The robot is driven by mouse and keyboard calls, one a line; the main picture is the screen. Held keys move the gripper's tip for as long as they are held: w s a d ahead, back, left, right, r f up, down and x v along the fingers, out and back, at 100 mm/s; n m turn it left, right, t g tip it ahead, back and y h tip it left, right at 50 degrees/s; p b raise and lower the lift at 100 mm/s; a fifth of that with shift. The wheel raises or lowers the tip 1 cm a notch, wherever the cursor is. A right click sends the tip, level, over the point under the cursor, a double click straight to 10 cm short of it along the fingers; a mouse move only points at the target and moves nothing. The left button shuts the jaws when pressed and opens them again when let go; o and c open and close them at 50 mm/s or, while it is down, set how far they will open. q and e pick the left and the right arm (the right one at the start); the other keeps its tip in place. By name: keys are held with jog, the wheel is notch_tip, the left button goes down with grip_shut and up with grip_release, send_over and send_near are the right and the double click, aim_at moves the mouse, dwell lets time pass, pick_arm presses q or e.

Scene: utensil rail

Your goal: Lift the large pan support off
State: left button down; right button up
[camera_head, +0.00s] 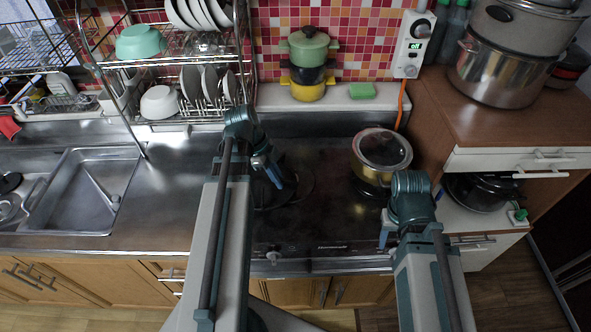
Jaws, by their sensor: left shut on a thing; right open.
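The dark stove top (330,215) is at the centre of the head view. The large pan support (268,194), black, is at the left burner and hard to make out against the dark surface. My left gripper (272,173) reaches over it from the left and is shut on it. Part of the support is hidden behind my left arm. I cannot tell whether it touches the stove. My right gripper (386,232) is open and empty near the front right of the stove, in front of a yellowish pot.
The yellowish glass-lidded pot (370,172) stands on the right burner. A steel sink (85,190) and dish rack (190,115) are at left. Stacked small pots (308,88) and a green sponge (362,91) are behind. A wooden cabinet (480,120) borders the right. The counter left of the stove is clear.

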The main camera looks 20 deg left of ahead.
pick_arm(q)
jog(key=s+a, duration=0.1)
jog(key=s, duration=0.1)
jog(key=s+a, duration=0.1)
jog(key=s, duration=0.1)
jog(key=s+a, duration=0.2)
jog(key=shift+s+a+r, duration=0.1)
jog(key=shift+s+r, duration=0.1)
jog(key=shift+r, duration=0.2)
jog(key=shift+r+p, duration=0.1)
jog(key=shift+p, duration=0.25)
jog(key=shift+r+p, duration=0.8)
